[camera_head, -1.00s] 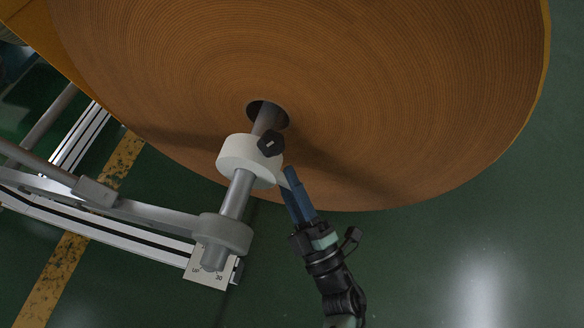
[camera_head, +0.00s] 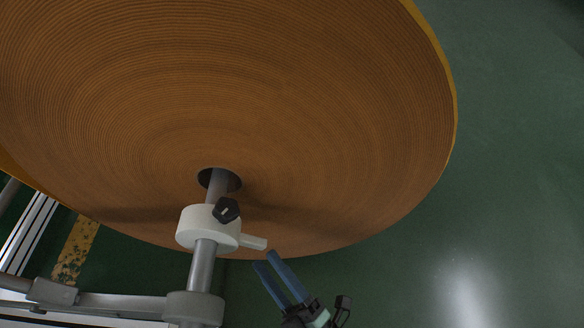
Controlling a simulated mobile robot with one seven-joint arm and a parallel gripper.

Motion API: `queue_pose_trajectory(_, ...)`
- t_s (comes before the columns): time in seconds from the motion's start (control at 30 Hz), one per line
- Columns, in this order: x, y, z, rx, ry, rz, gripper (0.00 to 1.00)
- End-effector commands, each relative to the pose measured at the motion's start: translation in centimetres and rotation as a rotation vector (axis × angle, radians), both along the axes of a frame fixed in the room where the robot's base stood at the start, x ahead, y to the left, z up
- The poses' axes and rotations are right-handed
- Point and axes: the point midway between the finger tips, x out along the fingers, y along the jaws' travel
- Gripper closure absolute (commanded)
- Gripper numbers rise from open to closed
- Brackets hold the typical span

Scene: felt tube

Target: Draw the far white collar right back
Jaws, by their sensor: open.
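The white collar (camera_head: 198,231) sits around a grey metal shaft (camera_head: 203,267), a short way out from the end face of a large orange-brown roll (camera_head: 310,130). A black knob (camera_head: 226,209) stands on the collar's upper right, and a short white handle (camera_head: 253,242) sticks out from its right side. My gripper (camera_head: 266,260) is just below the handle, its two blue fingers spread apart with nothing between them. A small gap seems to show between the fingertips and the handle.
The shaft runs into a dark hole (camera_head: 220,179) in the roll's face. Its near end rests in a grey support block (camera_head: 194,307) on a metal frame (camera_head: 110,303) at lower left. Green floor (camera_head: 510,180) at right is clear.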

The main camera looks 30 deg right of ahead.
Motion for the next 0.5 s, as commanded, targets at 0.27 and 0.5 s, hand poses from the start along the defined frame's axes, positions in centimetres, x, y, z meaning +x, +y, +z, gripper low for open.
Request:
queue_pose_trajectory(0.27, -5.1, -0.6, -1.9, 0.002, 0.002, 0.001, 0.43)
queue_pose_trajectory(0.5, -6.7, -0.8, -2.6, 0.001, -0.001, 0.0, 0.43)
